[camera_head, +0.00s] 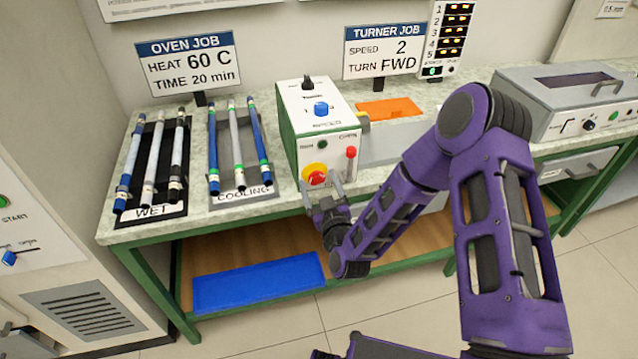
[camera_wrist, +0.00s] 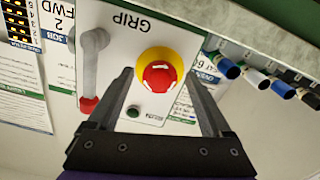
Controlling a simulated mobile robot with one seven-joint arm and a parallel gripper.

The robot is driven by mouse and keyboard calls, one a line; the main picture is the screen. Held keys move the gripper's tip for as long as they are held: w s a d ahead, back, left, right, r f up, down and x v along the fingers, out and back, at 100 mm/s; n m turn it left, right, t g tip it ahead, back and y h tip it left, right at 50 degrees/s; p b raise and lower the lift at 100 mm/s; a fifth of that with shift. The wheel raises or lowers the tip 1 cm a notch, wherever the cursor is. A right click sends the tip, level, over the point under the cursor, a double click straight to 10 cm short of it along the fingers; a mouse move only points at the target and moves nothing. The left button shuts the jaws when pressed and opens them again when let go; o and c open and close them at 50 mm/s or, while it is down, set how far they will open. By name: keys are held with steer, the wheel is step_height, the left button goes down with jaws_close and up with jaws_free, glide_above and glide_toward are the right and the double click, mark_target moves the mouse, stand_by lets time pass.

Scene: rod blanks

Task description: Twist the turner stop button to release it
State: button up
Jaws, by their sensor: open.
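The turner stop button (camera_head: 317,178) is a red knob on a yellow round base, low on the front of the white and green turner box (camera_head: 288,130). In the wrist view the stop button (camera_wrist: 159,77) shows white arrow marks and lies between my fingers, farther off than the tips appear. My gripper (camera_head: 320,190) is open in front of the button, one finger to each side. It also shows in the wrist view (camera_wrist: 162,80) with nothing held. I cannot tell whether the fingers touch the button.
A lever with a red knob (camera_head: 351,153) stands right of the button. A blue knob (camera_head: 321,108) and a black switch (camera_head: 308,82) sit above. Rods lie on the WET rack (camera_head: 131,160) and COOLING rack (camera_head: 224,186) at the left. A blue mat (camera_head: 258,282) lies on the lower shelf.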

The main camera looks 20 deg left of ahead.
jaws_close()
stand_by(0.3)
steer(key=shift+f+m+b, duration=0.1)
steer(key=shift+m+b, duration=0.2)
steer(key=shift+b, duration=0.15)
steer(key=shift+m+b, duration=0.3)
steer(key=m+b, duration=0.2)
steer(key=m, duration=0.1)
steer(key=shift+r+m+b, duration=0.25)
steer(key=shift+m+b, duration=1.1)
steer(key=shift+m, duration=0.35)
